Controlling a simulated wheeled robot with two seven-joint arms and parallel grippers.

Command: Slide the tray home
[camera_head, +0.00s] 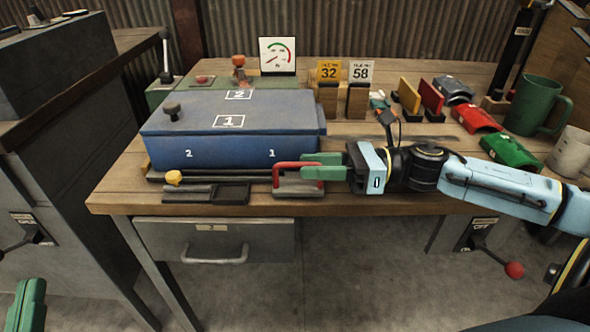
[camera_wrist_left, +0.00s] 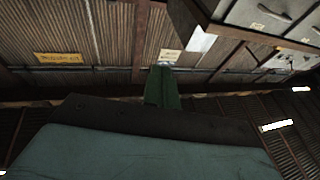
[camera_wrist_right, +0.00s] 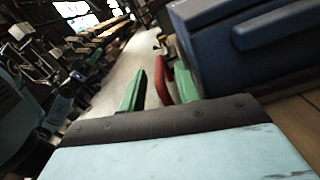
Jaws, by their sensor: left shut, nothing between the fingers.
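A red handle (camera_head: 278,178) stands on a small grey plate (camera_head: 298,190) at the table's front edge, before the blue box (camera_head: 225,130). I cannot tell for certain which part is the tray; a low dark tray-like piece (camera_head: 232,193) with a yellow knob (camera_head: 174,177) lies to the left of the plate. My right gripper (camera_head: 322,166) is open at the red handle's right end, one green finger on either side. In the right wrist view the handle (camera_wrist_right: 165,75) shows between the fingers, with a gap at the left one. My left gripper (camera_head: 27,305) is shut and empty at the lower left, away from the table.
A drawer (camera_head: 215,240) hangs below the table front. A gauge (camera_head: 278,55), number cards 32 (camera_head: 329,72) and 58 (camera_head: 361,72), red and green blocks (camera_head: 510,150), a green mug (camera_head: 538,105) and a white mug (camera_head: 568,152) stand at the back and right.

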